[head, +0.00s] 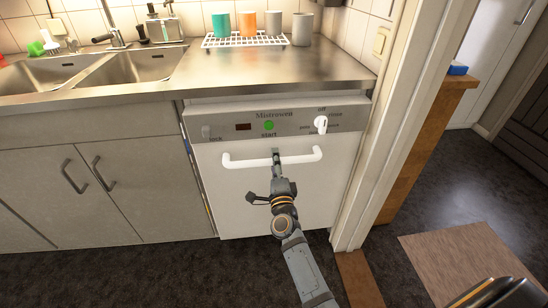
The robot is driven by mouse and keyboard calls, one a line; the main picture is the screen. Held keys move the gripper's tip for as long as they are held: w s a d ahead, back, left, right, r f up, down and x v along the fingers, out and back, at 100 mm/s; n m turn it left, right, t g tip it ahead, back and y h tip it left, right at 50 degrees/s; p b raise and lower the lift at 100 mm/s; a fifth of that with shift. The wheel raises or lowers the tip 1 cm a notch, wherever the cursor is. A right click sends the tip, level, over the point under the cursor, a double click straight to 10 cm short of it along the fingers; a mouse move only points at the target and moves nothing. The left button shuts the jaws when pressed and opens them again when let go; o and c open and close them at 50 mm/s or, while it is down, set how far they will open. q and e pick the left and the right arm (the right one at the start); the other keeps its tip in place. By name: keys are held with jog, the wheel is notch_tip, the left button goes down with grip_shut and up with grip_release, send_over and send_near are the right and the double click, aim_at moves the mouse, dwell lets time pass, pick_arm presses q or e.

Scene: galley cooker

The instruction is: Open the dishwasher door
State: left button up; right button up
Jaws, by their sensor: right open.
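The dishwasher door (225,195) is white and closed, set under the steel counter. Its grey panel (345,118) carries a green start button and a white dial. A white bar handle (240,162) runs across the upper part of the door. My right gripper (277,158) is at the middle of this handle, with its open fingertips over the bar. The gripper partly hides the handle's middle, and I cannot tell whether the fingers touch it. My left gripper is not in the head view.
A double sink (130,68) and closed cabinets (90,190) are at the left. Several cups stand on a white rack (222,42) on the counter. A door frame (400,130) stands close at the right of the dishwasher. The dark floor in front of the cabinets is clear.

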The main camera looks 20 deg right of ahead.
grip_shut()
